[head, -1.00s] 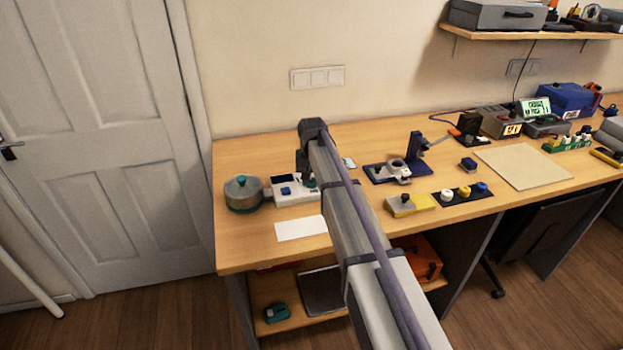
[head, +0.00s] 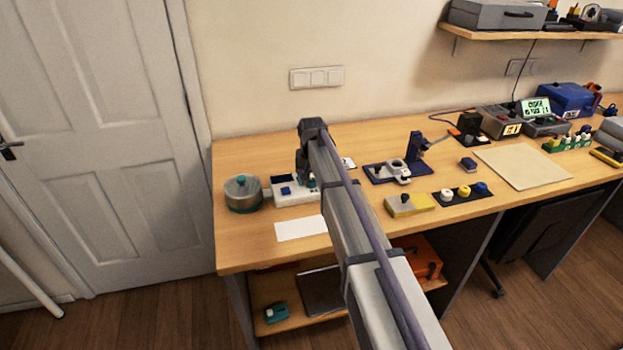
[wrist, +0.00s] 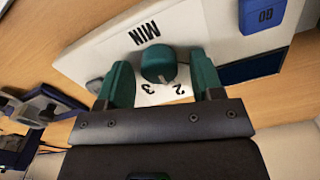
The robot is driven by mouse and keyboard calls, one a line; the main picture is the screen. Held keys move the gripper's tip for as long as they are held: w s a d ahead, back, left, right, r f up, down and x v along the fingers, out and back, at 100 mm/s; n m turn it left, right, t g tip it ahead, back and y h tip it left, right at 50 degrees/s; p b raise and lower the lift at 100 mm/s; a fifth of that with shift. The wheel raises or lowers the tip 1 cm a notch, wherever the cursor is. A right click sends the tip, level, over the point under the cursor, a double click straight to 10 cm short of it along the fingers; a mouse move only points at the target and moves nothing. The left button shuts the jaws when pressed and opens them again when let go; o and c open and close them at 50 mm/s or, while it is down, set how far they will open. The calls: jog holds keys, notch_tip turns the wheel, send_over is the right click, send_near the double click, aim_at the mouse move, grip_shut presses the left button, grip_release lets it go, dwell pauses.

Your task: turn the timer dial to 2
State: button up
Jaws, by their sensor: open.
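The timer is a white box (head: 291,197) near the left end of the bench in the head view; its white face (wrist: 97,58) fills much of the wrist view. Its round teal dial (wrist: 158,64) sits between the two teal fingers of my gripper (wrist: 162,80). The fingers are open, one on each side of the dial, with a visible gap on both sides. Printed "MIN", "2" and "3" show around the dial. A pale mark is on the dial's edge near the numbers; its exact setting is unclear. In the head view my arm partly hides the timer.
A blue GO button (wrist: 263,14) and a dark display (wrist: 250,68) are on the same box. A lidded metal pot (head: 243,193) stands left of the timer, and a white sheet (head: 300,228) lies in front. A blue stand (head: 384,172) is to the right.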

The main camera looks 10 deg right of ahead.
aim_at(311, 179)
notch_tip(311, 179, up, 11)
jog(key=p, duration=1.1)
jog(key=shift+f, duration=0.15)
jog(key=s+n, duration=0.2)
jog(key=s, duration=3)
jog(key=shift+s, duration=0.2)
jog(key=shift+w, duration=0.1)
